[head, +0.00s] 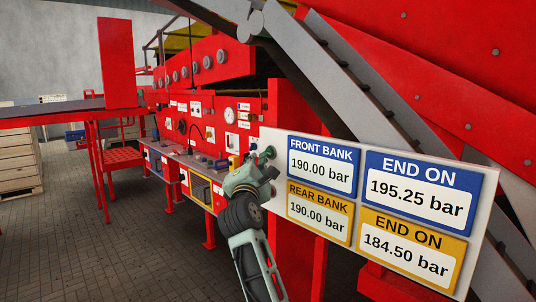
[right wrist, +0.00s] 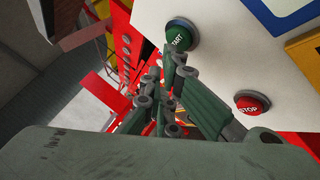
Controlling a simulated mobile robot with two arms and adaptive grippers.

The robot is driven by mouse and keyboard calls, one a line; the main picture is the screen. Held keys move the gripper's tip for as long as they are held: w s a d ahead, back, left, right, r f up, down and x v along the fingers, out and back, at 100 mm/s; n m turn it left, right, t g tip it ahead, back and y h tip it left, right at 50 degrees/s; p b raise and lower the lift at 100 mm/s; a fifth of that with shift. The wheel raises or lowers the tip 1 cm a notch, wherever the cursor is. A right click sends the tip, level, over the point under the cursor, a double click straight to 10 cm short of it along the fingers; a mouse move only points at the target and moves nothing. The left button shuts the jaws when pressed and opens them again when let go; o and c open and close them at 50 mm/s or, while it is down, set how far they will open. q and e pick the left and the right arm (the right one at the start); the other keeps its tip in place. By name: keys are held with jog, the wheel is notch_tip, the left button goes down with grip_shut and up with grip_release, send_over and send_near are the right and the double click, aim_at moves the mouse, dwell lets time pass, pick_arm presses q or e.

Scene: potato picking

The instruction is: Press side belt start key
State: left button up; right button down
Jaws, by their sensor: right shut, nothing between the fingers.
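A white panel (head: 483,235) stands at the right of the head view, with blue and yellow pressure signs. On its left edge, the right wrist view shows a green START button (right wrist: 178,38) and a red STOP button (right wrist: 251,101). The START button also shows in the head view (head: 268,152), just above my right gripper (head: 271,174). My right gripper is shut and empty. In the right wrist view its fingertips (right wrist: 171,62) are close below the START button; I cannot tell whether they touch it. My left gripper is not in view.
A red machine console with gauges and controls (head: 230,114) runs behind my right arm. Grey conveyor beams (head: 370,90) slope down above the panel. A red table (head: 45,118) and wooden crates (head: 15,165) stand at the left. The floor (head: 110,245) at the lower left is clear.

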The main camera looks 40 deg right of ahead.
jog(key=shift+d, duration=0.55)
dwell(0.7)
jog(key=shift+a, duration=0.85)
jog(key=shift+s+a+b, duration=0.15)
jog(key=shift+a+b, duration=0.25)
jog(key=shift+a, duration=0.85)
jog(key=shift+s+a+b, duration=0.1)
jog(key=shift+a+b, duration=0.25)
jog(key=shift+a, duration=0.9)
